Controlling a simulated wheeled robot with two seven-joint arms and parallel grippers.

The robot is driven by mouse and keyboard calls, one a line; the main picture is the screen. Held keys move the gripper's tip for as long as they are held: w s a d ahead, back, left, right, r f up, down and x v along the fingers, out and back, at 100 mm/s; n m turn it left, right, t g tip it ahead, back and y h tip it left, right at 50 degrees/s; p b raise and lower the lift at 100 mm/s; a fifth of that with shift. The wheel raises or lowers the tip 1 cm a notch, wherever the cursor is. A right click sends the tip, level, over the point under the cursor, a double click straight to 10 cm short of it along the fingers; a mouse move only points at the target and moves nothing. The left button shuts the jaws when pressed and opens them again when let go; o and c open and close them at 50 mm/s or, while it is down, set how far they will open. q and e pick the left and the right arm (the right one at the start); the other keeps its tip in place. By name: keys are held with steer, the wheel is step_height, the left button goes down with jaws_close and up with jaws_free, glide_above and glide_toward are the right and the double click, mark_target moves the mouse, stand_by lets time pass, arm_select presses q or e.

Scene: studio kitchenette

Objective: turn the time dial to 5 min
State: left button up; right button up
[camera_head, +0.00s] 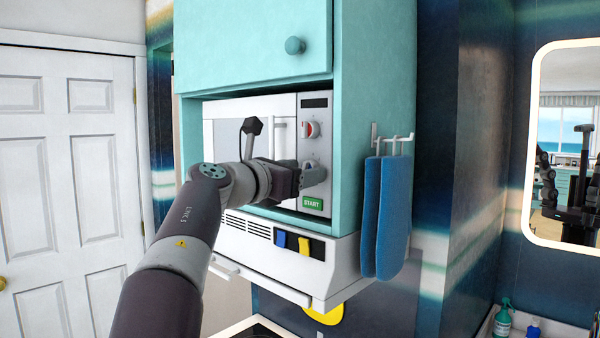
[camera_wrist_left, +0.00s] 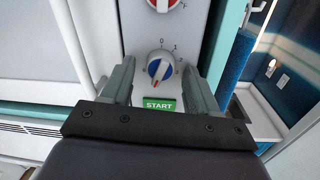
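The white microwave (camera_head: 224,132) sits in a teal cabinet, with a control panel at its right side. The upper dial (camera_head: 312,129) is white with a red mark; it shows cut off at the top of the left wrist view (camera_wrist_left: 162,4). The lower dial (camera_wrist_left: 159,68), white with red and blue, has small number marks around it; I cannot read its setting surely. My left gripper (camera_head: 312,173) is at this lower dial and partly hides it in the head view. In the left wrist view its fingers are apart, one either side of the dial, with visible gaps. My right gripper is not in view.
The green START button (camera_head: 312,203) is just below the lower dial. Below the microwave is a white hood (camera_head: 262,262) with blue and yellow switches. A blue towel (camera_head: 387,215) hangs on the cabinet's right side. A mirror (camera_head: 566,150) is at the right.

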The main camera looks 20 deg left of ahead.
arm_select(q)
steer(key=b+v, duration=0.5)
steer(key=v, duration=0.7)
steer(key=shift+s, duration=0.35)
steer(key=shift+a+f, duration=0.1)
